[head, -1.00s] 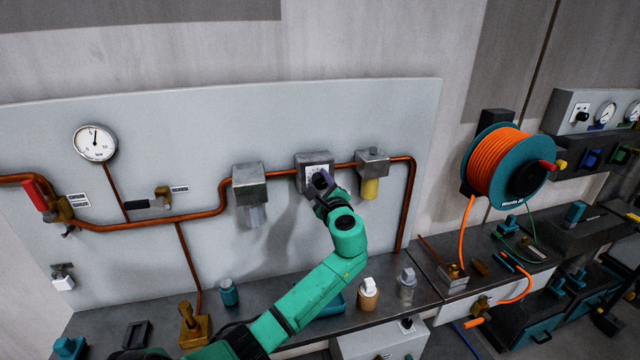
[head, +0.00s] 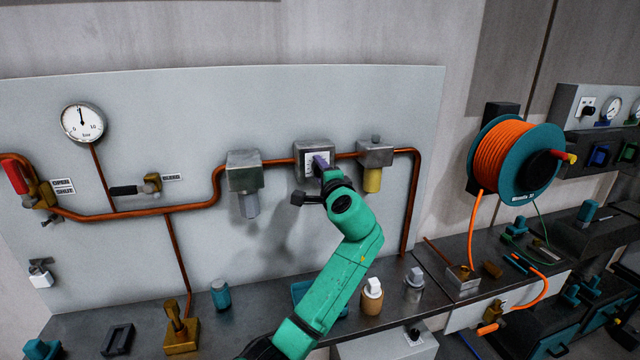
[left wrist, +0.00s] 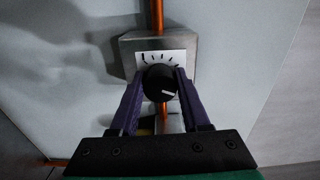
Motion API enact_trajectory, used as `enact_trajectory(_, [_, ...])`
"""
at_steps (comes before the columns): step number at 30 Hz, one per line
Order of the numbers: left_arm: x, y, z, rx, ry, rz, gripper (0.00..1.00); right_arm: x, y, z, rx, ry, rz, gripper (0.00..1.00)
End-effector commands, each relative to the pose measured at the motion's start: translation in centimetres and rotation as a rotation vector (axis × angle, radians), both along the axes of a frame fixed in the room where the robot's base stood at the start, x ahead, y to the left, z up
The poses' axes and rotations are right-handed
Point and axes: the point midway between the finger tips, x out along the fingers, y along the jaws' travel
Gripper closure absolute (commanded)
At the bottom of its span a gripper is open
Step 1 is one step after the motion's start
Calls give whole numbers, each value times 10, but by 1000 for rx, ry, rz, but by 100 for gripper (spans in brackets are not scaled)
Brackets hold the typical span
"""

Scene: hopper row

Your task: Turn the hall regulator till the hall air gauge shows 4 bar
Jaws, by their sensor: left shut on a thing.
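The hall regulator (head: 306,151) is a grey block on the copper pipe of the wall panel, with a white scale plate on its front. My left gripper (head: 320,164) is at its front. In the left wrist view the purple fingers are shut on either side of the regulator's round black knob (left wrist: 160,84), whose white mark points to the lower right. The hall air gauge (head: 83,123) is a round white dial marked 0 to 10 at the panel's upper left. Its needle points almost straight up, near the middle of the scale; the exact value is too small to read. My right gripper is not in view.
A grey unit with a clear bowl (head: 243,170) and one with a yellow bowl (head: 374,156) flank the regulator closely. A red-handled valve (head: 17,178) is far left. Bottles and fittings stand on the bench below. An orange hose reel (head: 505,160) hangs right.

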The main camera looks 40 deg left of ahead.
Motion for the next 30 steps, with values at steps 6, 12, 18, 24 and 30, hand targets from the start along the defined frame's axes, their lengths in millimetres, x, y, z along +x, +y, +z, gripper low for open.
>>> enact_trajectory(6, [0, 0, -7, -107, -149, 1, 100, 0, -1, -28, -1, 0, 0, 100])
enact_trajectory(12, [0, 0, -6, -180, -252, 1, 100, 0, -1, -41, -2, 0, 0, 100])
enact_trajectory(18, [0, 0, -5, -223, -313, 1, 100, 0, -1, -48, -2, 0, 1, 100])
enact_trajectory(24, [1, 0, -4, -239, -334, 1, 100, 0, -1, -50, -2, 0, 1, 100])
enact_trajectory(30, [1, 0, -4, -241, -337, 1, 100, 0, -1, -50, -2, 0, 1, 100])
